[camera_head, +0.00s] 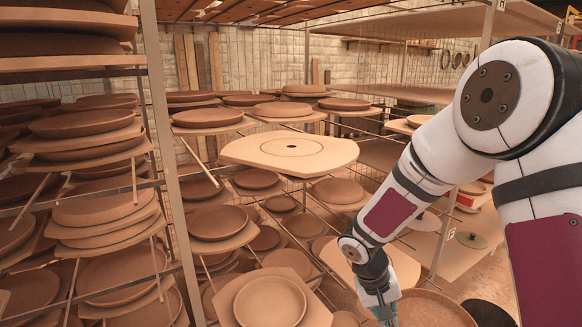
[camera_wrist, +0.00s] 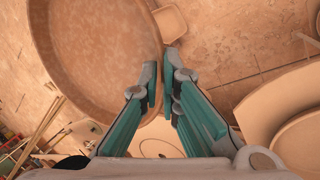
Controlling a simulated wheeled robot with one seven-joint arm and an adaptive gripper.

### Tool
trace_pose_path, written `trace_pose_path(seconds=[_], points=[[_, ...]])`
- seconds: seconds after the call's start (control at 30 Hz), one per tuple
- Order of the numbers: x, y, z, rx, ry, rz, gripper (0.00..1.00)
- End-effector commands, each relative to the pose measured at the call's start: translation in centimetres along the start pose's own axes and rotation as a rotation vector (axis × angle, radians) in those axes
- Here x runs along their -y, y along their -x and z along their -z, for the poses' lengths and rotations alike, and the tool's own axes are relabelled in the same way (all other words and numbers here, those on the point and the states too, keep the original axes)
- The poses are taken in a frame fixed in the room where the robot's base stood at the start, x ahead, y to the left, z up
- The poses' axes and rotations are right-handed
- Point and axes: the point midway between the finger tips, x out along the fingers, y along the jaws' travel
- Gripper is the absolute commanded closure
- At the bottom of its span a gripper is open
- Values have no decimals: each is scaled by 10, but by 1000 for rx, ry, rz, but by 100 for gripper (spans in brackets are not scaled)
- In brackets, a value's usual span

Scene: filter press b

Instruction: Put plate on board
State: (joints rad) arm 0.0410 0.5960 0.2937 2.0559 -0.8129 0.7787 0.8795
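A large round brown plate (camera_wrist: 95,50) with a raised rim fills the upper left of the wrist view. My gripper (camera_wrist: 160,75) has one finger inside this rim and one outside, closed to a narrow gap with the rim between them. In the head view, my gripper (camera_head: 384,312) is low at the bottom edge, its fingertips cut off. The plate (camera_head: 432,310) shows partly beside it. A bare pale board (camera_head: 255,150) with rounded ends and a circle marked on top lies on the rack, up and left of my gripper.
Racks with boards bearing brown plates stand on the left (camera_head: 95,215) and behind the bare board. A metal upright (camera_head: 168,150) stands left of that board. Other plates on boards (camera_head: 270,302) sit low, left of my gripper. Shelves (camera_head: 460,250) stand behind my arm.

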Motion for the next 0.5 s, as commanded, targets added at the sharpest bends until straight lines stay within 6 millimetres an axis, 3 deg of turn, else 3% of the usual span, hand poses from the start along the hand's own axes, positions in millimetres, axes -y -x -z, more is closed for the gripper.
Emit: trace_pose_path(seconds=[0.03, 0.33, 0.5], points=[[-5, 12, -11, 0, 0, -1, 100], [-15, 37, -38, 0, 0, -1, 100], [-12, 33, -34, 0, 3, -2, 100]])
